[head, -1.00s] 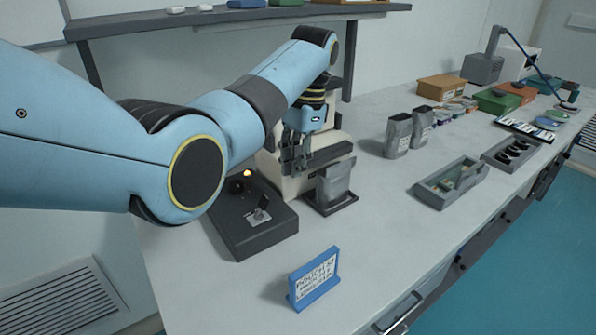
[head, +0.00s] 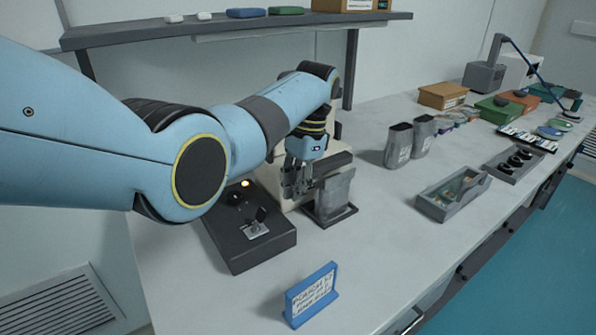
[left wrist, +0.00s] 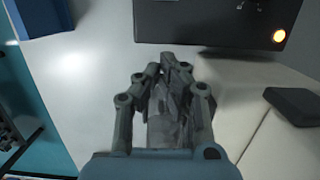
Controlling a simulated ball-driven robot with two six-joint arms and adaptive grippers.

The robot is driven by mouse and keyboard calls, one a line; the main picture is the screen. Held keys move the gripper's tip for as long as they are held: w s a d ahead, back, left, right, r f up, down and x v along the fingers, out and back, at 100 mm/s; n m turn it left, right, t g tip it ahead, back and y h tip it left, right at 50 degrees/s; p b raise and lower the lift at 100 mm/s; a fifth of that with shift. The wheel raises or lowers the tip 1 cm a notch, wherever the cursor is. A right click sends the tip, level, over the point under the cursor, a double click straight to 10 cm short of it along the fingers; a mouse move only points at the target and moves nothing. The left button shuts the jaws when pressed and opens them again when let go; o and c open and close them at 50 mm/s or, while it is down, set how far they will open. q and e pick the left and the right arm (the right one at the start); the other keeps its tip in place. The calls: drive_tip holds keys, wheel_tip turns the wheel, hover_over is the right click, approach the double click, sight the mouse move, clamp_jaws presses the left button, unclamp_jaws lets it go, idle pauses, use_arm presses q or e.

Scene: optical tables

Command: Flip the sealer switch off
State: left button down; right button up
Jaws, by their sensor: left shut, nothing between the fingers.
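The sealer's dark control box (head: 262,250) sits on the bench, with a small black toggle switch (head: 261,214) on a light plate and a lit amber lamp (head: 245,184). The box also shows at the top of the left wrist view (left wrist: 210,28), with the lamp (left wrist: 279,36) lit. The pale sealer (head: 335,131) stands behind my left gripper, largely hidden. My left gripper (head: 296,194) is shut and empty, in front of the sealer and to the right of the switch, apart from it. It shows shut in the left wrist view (left wrist: 172,62). My right gripper is not in view.
A grey pouch (head: 335,192) stands at the sealer's front. A blue sign (head: 311,294) stands near the front edge. Two grey pouches (head: 398,146) and a grey tray (head: 452,194) are to the right. Bench between them is clear.

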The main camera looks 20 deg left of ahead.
sight(261, 215)
use_arm(q)
drive_tip(key=f, duration=0.3)
drive_tip(key=shift+s+a+f, duration=0.2)
drive_tip(key=shift+s+f, duration=0.2)
drive_tip(key=s+a+r+p, duration=0.1)
drive_tip(key=s+r+p, duration=0.1)
drive_tip(key=shift+s+a+p, duration=0.2)
drive_tip(key=shift+p, duration=0.15)
drive_tip(key=shift+s+a+r, duration=0.15)
drive_tip(key=shift+s, duration=0.15)
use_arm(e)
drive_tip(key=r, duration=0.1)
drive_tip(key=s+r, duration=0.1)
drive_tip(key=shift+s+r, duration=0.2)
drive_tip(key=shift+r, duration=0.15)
use_arm(q)
drive_tip(key=shift+w, duration=0.1)
